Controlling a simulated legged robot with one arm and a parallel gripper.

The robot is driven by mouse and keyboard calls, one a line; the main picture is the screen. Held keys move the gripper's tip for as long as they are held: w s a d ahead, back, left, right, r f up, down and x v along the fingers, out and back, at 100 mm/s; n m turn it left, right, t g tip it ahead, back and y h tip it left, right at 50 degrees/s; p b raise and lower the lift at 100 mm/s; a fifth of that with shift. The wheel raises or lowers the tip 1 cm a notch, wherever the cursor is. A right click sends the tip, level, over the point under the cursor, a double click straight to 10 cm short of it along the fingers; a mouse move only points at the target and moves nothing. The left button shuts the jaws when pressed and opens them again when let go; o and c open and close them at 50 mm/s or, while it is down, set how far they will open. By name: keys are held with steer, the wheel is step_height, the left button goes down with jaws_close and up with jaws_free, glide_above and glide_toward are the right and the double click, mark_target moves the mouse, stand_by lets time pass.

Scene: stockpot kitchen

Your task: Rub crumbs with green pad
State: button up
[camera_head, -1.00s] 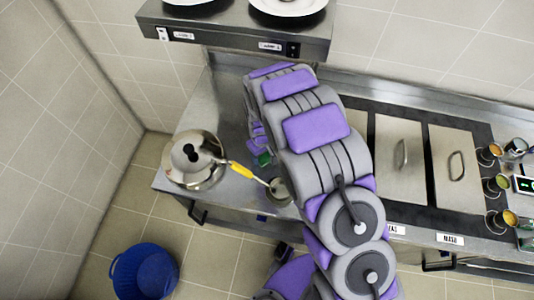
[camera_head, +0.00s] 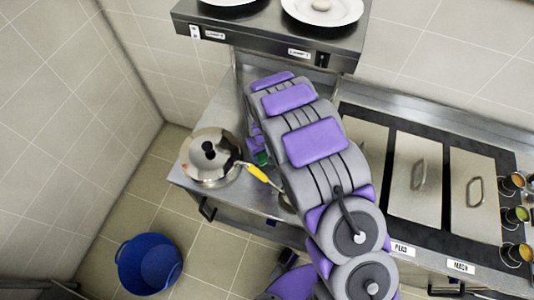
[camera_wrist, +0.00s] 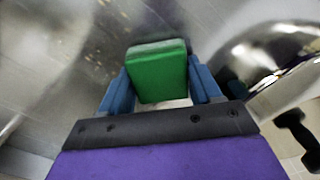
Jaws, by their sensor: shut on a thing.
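My gripper (camera_wrist: 160,85) is shut on the green pad (camera_wrist: 158,72), which sits between its two blue fingers in the wrist view. The pad's pale far edge faces the steel counter. Small tan crumbs (camera_wrist: 97,60) lie scattered on the counter ahead and to the left of the pad. I cannot tell whether the pad touches the counter. In the head view a bit of the green pad (camera_head: 262,158) shows beside my arm, near the pot; my arm hides most of the gripper there, and the crumbs cannot be made out.
A steel pot with lid (camera_head: 208,157) stands on the counter's left end, close right of the pad in the wrist view (camera_wrist: 275,60). A yellow-handled ladle (camera_head: 258,172) lies beside it. A shelf (camera_head: 265,45) with plates overhangs behind. A blue bucket (camera_head: 148,264) stands on the floor.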

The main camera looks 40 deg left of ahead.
steer(key=shift+s+a, duration=0.15)
steer(key=shift+a, duration=0.5)
steer(key=shift+s+a, duration=0.15)
steer(key=shift+a, duration=0.45)
steer(key=shift+s+a+f, duration=0.15)
steer(key=shift+s+a, duration=0.1)
steer(key=shift+a, duration=0.2)
steer(key=shift+r+p, duration=1)
steer(key=shift+r, duration=2)
steer(key=shift+r+p, duration=0.4)
steer(key=shift+r, duration=1.1)
